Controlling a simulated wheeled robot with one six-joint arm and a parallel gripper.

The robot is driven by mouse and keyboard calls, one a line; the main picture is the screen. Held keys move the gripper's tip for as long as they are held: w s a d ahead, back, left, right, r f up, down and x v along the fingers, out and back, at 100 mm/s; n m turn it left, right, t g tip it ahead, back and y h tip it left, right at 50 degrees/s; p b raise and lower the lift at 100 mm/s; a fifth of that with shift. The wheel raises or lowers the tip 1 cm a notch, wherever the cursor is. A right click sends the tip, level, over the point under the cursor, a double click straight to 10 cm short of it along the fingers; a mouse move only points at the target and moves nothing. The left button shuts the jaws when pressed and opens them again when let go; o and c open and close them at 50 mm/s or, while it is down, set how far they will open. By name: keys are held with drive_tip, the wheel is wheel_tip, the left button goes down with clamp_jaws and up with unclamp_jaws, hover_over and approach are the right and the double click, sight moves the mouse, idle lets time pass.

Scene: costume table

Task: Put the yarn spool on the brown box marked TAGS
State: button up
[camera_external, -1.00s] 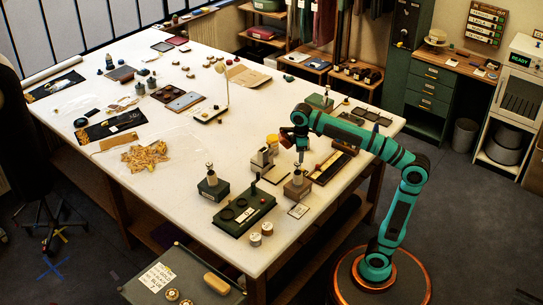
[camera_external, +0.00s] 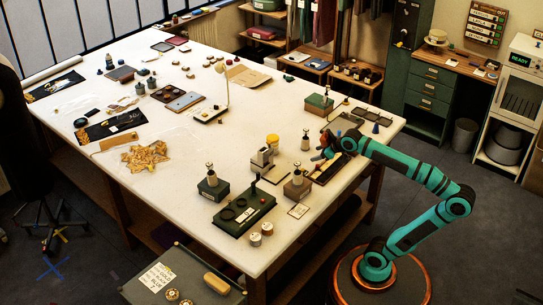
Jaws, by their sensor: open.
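A brown box (camera_external: 297,190) stands on the white table, right of the dark green tray; its lettering is too small to read. A pale spool-like piece (camera_external: 297,175) with a dark top stands upright on it and looks like the yarn spool. Similar pieces stand on a green box (camera_external: 211,190) to the left and farther back near my gripper (camera_external: 322,154). My gripper is open, low over the table behind and right of the brown box, apart from the piece on it. The fingertips are small and partly dark against the things behind them.
A dark green tray (camera_external: 244,207) lies in front, with two small round tins (camera_external: 261,234) near the table edge. A grey device and a yellow-topped jar (camera_external: 272,141) stand behind the brown box. A long dark tray (camera_external: 330,167) lies under my wrist. The table's middle is mostly clear.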

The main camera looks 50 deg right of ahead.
drive_tip(key=s+d+f+m+t+h, duration=0.1)
drive_tip(key=s+d+f+m+t, duration=0.1)
drive_tip(key=s+d+m+t, duration=0.2)
drive_tip(key=s+d+t, duration=0.1)
drive_tip(key=s+t, duration=0.2)
drive_tip(key=s, duration=0.1)
drive_tip(key=shift+s+d+f+t, duration=0.15)
drive_tip(key=shift+s+f+t, duration=0.05)
drive_tip(key=shift+s+t, duration=0.15)
drive_tip(key=shift+o, duration=0.4)
